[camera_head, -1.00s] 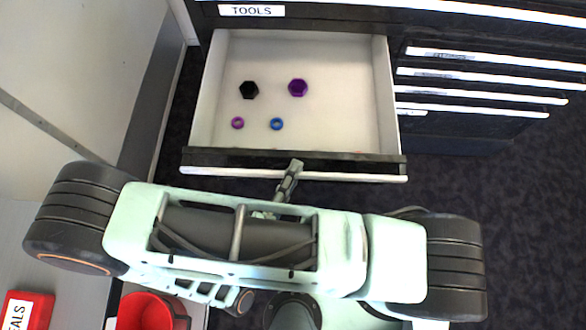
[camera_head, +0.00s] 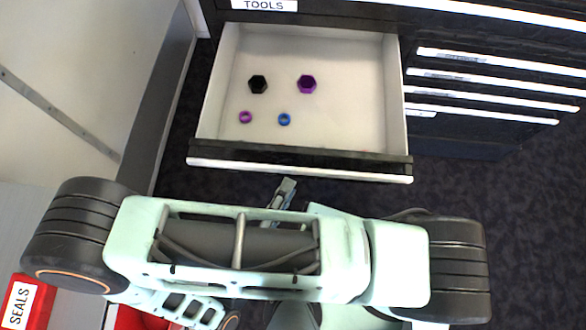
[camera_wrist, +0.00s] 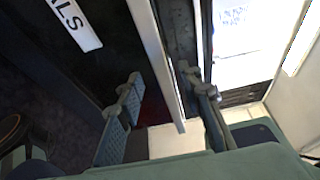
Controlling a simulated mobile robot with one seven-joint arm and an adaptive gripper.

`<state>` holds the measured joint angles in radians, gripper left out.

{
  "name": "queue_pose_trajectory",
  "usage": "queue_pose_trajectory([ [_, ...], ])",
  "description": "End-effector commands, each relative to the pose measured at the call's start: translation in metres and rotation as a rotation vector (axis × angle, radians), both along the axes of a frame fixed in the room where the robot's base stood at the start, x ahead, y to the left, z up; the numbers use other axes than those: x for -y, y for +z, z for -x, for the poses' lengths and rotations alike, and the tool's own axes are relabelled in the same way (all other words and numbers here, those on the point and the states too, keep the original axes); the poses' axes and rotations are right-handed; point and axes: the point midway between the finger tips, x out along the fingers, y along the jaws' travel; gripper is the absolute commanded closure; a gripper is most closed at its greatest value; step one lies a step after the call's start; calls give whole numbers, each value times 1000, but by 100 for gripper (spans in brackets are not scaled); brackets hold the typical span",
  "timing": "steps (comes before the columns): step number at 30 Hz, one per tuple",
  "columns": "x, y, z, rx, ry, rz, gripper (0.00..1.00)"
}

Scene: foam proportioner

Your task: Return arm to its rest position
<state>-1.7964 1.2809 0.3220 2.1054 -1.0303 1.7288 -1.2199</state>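My gripper (camera_head: 284,190) is in front of the open drawer's front edge in the head view, mostly screened by my own arm. In the wrist view my gripper (camera_wrist: 165,98) shows two grey fingers spread apart, with no object held between them. My arm is folded across the lower half of the head view.
The open tools drawer (camera_head: 225,135) holds a black hex piece (camera_head: 258,84), a purple hex piece (camera_head: 307,84), a purple ring (camera_head: 245,117) and a blue ring (camera_head: 284,119). Shut drawers (camera_head: 490,90) stand at right. A red seals box (camera_head: 22,300) is at lower left.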

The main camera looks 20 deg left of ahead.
Motion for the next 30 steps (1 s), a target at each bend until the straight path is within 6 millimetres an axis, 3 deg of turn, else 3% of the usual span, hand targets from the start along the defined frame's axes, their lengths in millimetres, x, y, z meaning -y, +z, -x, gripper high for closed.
queue_pose_trajectory([
  [5,-1,0,11,0,0,2,67],
  [23,-2,2,10,0,-9,-9,67],
  [30,4,35,-16,13,-201,-218,67],
])
